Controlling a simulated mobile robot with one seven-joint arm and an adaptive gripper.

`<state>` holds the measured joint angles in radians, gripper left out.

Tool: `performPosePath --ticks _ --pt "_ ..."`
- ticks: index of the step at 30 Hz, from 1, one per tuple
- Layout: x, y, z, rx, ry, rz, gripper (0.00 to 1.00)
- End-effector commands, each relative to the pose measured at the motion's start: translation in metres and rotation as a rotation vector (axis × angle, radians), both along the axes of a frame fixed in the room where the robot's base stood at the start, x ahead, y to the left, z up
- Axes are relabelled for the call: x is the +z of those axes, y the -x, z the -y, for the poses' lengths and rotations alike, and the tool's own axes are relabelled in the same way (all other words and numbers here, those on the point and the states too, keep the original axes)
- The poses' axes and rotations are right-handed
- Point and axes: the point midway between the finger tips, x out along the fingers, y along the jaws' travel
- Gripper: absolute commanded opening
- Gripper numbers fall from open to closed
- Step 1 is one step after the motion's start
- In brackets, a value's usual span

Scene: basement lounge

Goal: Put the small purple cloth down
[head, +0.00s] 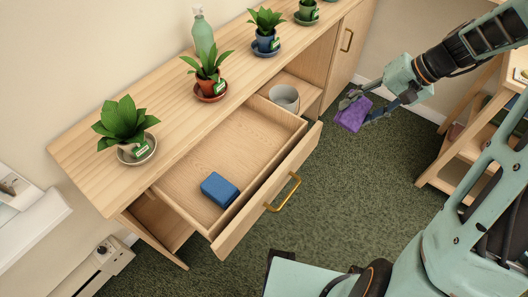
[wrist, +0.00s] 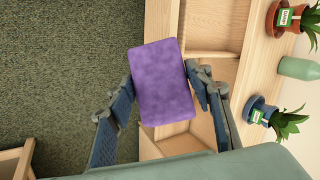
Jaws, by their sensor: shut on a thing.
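The small purple cloth (head: 353,113) is a folded, block-like rectangle. My gripper (head: 367,106) is shut on it and holds it in the air, just right of the sideboard's open drawer front. In the wrist view the purple cloth (wrist: 162,83) lies between the two fingers of my gripper (wrist: 162,90), one finger on each side. Behind it in that view are the green carpet and the wooden sideboard. The part of the cloth facing my palm is hidden.
An open drawer (head: 285,195) holds a blue folded block (head: 220,189); the rest of its floor is bare. A grey cup (head: 285,97) stands in the open shelf behind. Potted plants (head: 124,123) and a green bottle (head: 203,40) stand on the sideboard top (head: 165,108). A wooden shelf stand (head: 466,150) is at right.

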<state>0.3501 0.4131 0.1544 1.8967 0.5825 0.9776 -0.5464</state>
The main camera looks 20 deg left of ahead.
Motion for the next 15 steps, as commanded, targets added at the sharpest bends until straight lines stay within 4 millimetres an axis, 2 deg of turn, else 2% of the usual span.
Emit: performPosePath --ticks 1,7,15 --pt "-0.002 0.006 -0.014 0.003 0.023 -0.026 0.28" --pt "0.001 0.029 -0.065 -0.103 0.099 -0.154 0.28" --pt "-0.001 0.061 -0.145 -0.382 0.145 -0.33 0.28"
